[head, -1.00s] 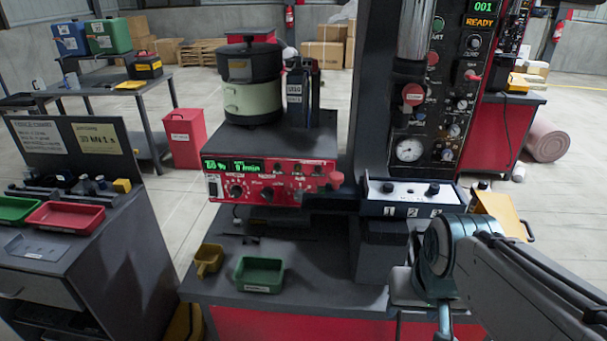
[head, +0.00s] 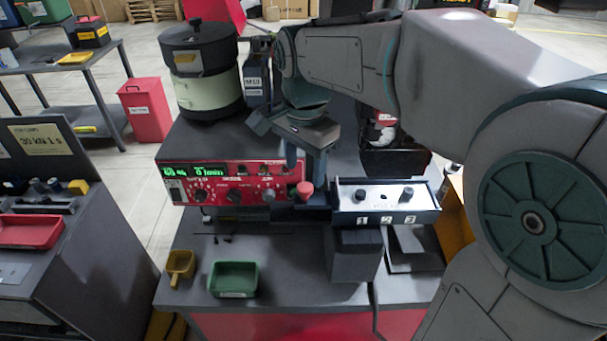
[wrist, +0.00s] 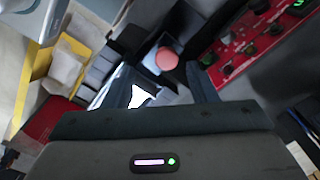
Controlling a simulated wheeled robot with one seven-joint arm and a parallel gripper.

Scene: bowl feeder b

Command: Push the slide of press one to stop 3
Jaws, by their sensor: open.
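A dark blue box with a pale top (head: 385,196) and two black knobs stands right of the red control panel. Its front bears the numbers 1, 2 and 3. A round red knob (head: 304,190) sits left of this box, at the panel's right end. It also shows in the wrist view (wrist: 166,59), above a grey square part. My gripper (head: 305,167) points down just above the red knob, open and empty. In the wrist view the knob appears just beyond the gap between my fingers (wrist: 162,82). I cannot tell whether they touch it. Which part is the slide is unclear.
The red control panel (head: 230,184) is close on the left, with a feeder bowl (head: 204,75) behind it. A green tray (head: 233,278) and a yellow scoop (head: 180,268) lie on the front of the bench. My arm covers the right side and the press column.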

